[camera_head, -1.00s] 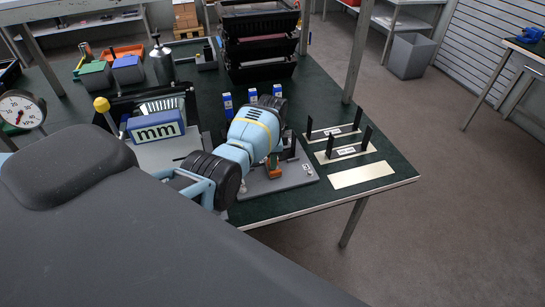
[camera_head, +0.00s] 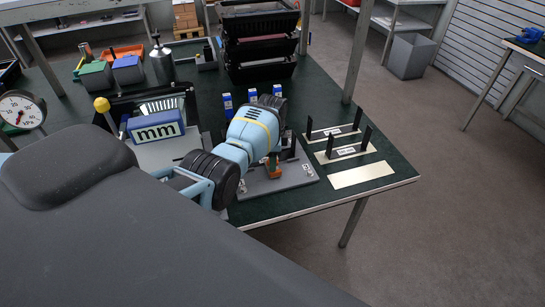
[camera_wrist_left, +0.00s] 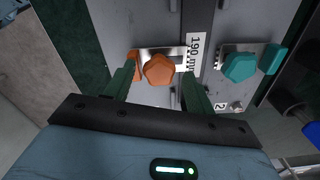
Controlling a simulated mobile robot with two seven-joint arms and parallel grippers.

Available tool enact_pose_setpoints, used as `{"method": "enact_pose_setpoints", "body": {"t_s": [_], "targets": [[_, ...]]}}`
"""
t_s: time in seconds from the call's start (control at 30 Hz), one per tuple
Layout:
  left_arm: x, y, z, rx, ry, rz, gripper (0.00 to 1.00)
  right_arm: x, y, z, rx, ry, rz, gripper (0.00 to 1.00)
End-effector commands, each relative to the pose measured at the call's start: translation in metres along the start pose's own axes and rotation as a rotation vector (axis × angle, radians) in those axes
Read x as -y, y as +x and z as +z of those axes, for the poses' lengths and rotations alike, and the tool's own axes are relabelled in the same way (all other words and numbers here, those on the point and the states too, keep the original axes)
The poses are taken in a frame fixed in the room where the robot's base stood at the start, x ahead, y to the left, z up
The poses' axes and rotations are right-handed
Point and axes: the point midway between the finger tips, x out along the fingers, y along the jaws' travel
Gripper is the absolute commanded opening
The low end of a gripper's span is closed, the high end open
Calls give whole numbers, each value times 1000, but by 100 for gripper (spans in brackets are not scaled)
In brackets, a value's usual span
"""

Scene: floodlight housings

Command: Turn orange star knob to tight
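The orange star knob (camera_wrist_left: 159,70) sits on a metal clamp plate between the two green fingers of my left gripper (camera_wrist_left: 159,76) in the left wrist view. The fingers are open, one to each side of the knob, with a gap visible on both sides. An orange end piece (camera_wrist_left: 131,66) sits just left of the knob. In the head view, orange parts (camera_head: 273,167) show on the grey fixture plate (camera_head: 300,174), just below my left arm; the arm hides most of the gripper there. My right gripper is not in view.
Black uprights (camera_head: 346,150) stand on pale plates to the fixture's right. A blue "mm" display (camera_head: 156,126) and stacked black trays (camera_head: 259,48) are on the green bench.

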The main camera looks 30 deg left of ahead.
Motion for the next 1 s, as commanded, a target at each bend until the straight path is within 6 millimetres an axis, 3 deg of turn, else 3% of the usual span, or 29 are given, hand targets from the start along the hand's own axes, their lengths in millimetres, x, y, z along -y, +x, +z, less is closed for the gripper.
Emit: {"method": "enact_pose_setpoints", "body": {"t_s": [0.43, 0.6, 0.8, 1.0], "targets": [[0, -8, 0, 2, 0, 1, 55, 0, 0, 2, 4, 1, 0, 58], [-1, -26, 0, 2, 1, 1, 55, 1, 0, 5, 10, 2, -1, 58], [0, -61, 0, 0, 1, -2, 55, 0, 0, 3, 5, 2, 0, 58], [0, -76, 0, 1, 0, 1, 55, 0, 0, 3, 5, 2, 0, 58]]}}
